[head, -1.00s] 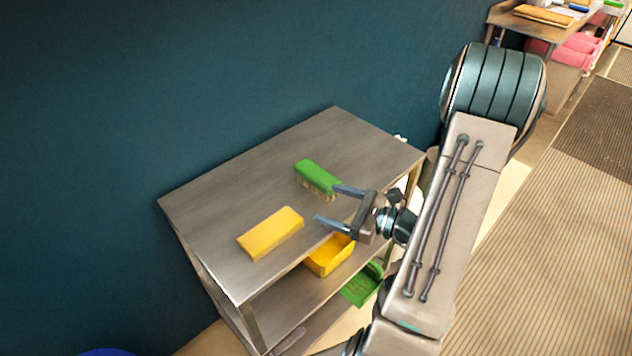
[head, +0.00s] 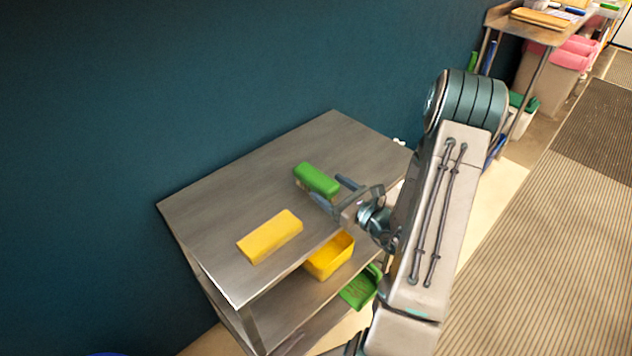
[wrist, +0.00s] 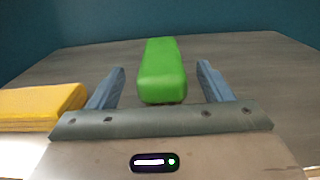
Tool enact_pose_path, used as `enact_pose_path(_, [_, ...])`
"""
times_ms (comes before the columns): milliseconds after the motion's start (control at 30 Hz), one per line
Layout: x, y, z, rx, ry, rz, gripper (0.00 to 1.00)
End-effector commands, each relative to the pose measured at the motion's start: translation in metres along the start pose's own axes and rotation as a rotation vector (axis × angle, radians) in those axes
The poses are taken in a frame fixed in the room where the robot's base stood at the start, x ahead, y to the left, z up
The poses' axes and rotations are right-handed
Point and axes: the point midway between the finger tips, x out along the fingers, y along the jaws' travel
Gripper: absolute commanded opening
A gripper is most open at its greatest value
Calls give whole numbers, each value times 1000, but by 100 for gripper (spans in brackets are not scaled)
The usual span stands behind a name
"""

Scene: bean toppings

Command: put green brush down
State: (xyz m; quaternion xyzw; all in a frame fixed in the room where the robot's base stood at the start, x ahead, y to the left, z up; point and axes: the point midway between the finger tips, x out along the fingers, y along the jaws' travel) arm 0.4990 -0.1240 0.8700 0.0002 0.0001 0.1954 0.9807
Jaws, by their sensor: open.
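In the wrist view the green brush (wrist: 162,75) lies between and ahead of the two fingers, with a visible gap on each side. My gripper (head: 332,192) is open, low at the cart's right edge, its fingers reaching toward the near end of the brush. In the wrist view my gripper (wrist: 161,85) holds nothing.
A yellow brush-like block (head: 270,236) lies on the same top, left of my gripper. A yellow bin (head: 330,256) and a green item (head: 358,289) sit on lower levels. A dark teal wall (head: 150,90) stands behind. The back left of the top is clear.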

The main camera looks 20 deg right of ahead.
Motion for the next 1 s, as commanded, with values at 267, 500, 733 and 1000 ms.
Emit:
enact_pose_path(267, [40,-2,3,-1,-2,2,73])
enact_pose_path(500, [45,-2,2,0,-2,0,73])
enact_pose_path(733, [45,-2,2,-1,-2,0,28])
enact_pose_path(1000, [45,-2,2,-1,-2,0,18])
